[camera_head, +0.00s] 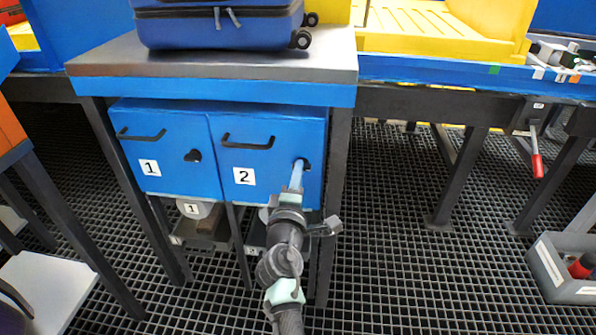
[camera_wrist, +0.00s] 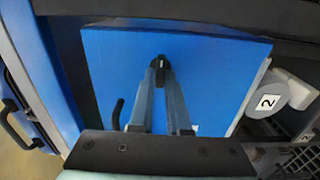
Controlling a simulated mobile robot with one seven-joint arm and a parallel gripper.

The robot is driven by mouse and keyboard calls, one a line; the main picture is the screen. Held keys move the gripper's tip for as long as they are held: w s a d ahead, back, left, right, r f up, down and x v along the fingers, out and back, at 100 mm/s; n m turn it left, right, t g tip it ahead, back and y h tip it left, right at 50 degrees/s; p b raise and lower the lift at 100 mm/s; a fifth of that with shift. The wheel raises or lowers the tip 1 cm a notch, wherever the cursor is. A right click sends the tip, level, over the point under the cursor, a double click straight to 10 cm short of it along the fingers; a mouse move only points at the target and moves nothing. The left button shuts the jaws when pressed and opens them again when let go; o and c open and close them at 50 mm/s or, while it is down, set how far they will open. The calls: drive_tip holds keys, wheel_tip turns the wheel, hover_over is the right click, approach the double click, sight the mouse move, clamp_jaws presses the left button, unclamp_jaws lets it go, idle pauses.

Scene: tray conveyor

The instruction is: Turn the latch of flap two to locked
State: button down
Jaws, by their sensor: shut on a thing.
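Flap two (camera_head: 265,188) is a blue panel with a white "2" label and a black bar handle (camera_head: 247,145), at the right of the cabinet front. It looks closed in the head view and fills much of the wrist view (camera_wrist: 215,75). Its small black latch (camera_head: 307,164) is near the right edge, mostly covered by my fingertips. My gripper (camera_head: 298,168) reaches the latch from the front. In the wrist view, my fingers (camera_wrist: 160,68) converge on the dark latch (camera_wrist: 160,79), shut on it. Its exact turn angle is hard to tell.
Flap one (camera_head: 165,175), with its own black latch (camera_head: 193,155), is to the left. Dark legs flank the cabinet. A red-handled lever (camera_head: 537,160) hangs at right; a grey bin (camera_head: 550,280) is lower right.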

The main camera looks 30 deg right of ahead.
drive_tip(key=shift+n, duration=0.3)
drive_tip(key=c, duration=0.9)
unclamp_jaws()
drive_tip(key=p+v, duration=0.3)
drive_tip(key=v, duration=1)
